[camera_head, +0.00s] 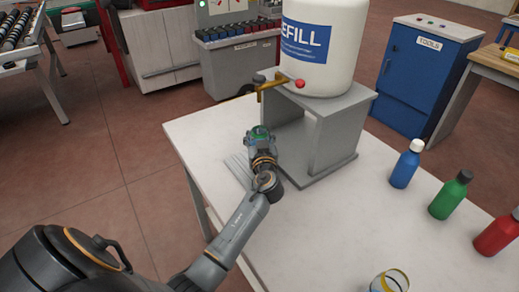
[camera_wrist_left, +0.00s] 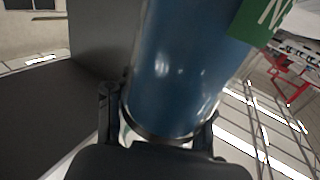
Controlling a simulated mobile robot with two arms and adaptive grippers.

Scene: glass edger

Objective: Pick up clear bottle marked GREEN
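A bottle with blue-looking contents and a green label (camera_wrist_left: 172,75) fills the middle of the left wrist view; only one letter of its label, like an N, shows. My left gripper (camera_wrist_left: 158,122) has a finger on each side of the bottle's near end and is shut on it. In the head view my left gripper (camera_head: 262,150) is by the tap stand, below the brass tap (camera_head: 268,84). The green-marked bottle (camera_head: 259,132) shows there only as a small green patch, mostly hidden by the gripper. My right gripper is not in view.
The grey stand (camera_head: 335,135) carries a white REFILL tank (camera_head: 325,45) close to my gripper. Blue (camera_head: 406,165), green (camera_head: 450,196) and red (camera_head: 499,234) bottles stand on the right of the white table (camera_head: 330,225). A clear container with a yellow band (camera_head: 390,281) is at the front edge.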

